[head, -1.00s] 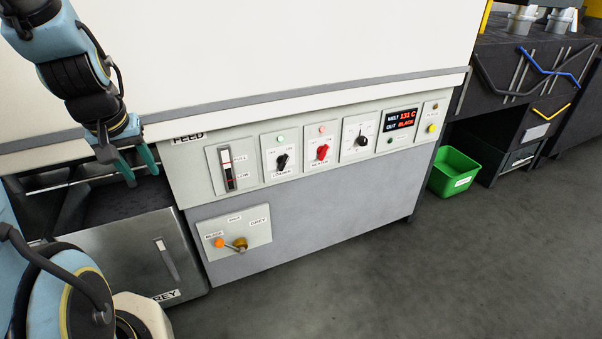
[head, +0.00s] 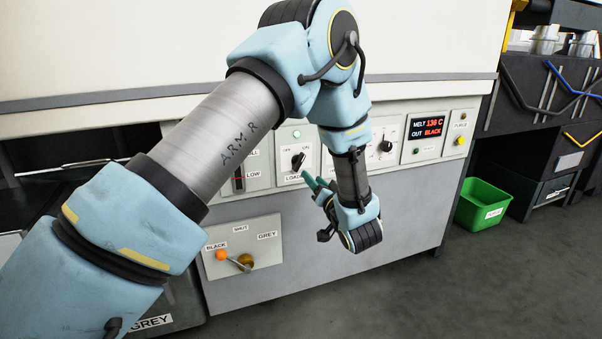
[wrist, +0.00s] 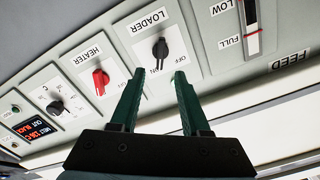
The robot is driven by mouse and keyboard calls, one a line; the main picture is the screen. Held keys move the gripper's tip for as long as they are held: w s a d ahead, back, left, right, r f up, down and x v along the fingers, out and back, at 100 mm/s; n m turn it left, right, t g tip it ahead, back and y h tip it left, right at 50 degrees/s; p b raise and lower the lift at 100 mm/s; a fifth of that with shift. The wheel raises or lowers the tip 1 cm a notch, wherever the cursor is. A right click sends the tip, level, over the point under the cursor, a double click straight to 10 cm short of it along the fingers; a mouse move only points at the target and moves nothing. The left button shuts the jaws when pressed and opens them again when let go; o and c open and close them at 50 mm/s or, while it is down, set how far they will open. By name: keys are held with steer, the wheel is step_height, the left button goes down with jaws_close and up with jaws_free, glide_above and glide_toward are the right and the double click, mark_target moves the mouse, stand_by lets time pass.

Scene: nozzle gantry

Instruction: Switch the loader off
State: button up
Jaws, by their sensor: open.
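The wrist view shows the knob (wrist: 160,47) upside down, just beyond the fingertips. My gripper (wrist: 156,75) is open and empty, its two green fingers pointing at the loader plate with the knob roughly between them and apart from it. In the head view my gripper (head: 311,181) is just below and right of the knob, partly hidden by my arm.
The red heater knob (wrist: 99,81) is beside the loader plate; my arm hides it in the head view. A lever with an orange knob (head: 221,255) sits below. A green bin (head: 484,205) stands right.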

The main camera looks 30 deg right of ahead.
mark_target(300, 164)
steer(key=w, duration=0.6)
steer(key=w+d, duration=0.1)
steer(key=w, duration=0.3)
steer(key=shift+d+r, duration=0.1)
steer(key=shift+c, duration=0.2)
jaws_close()
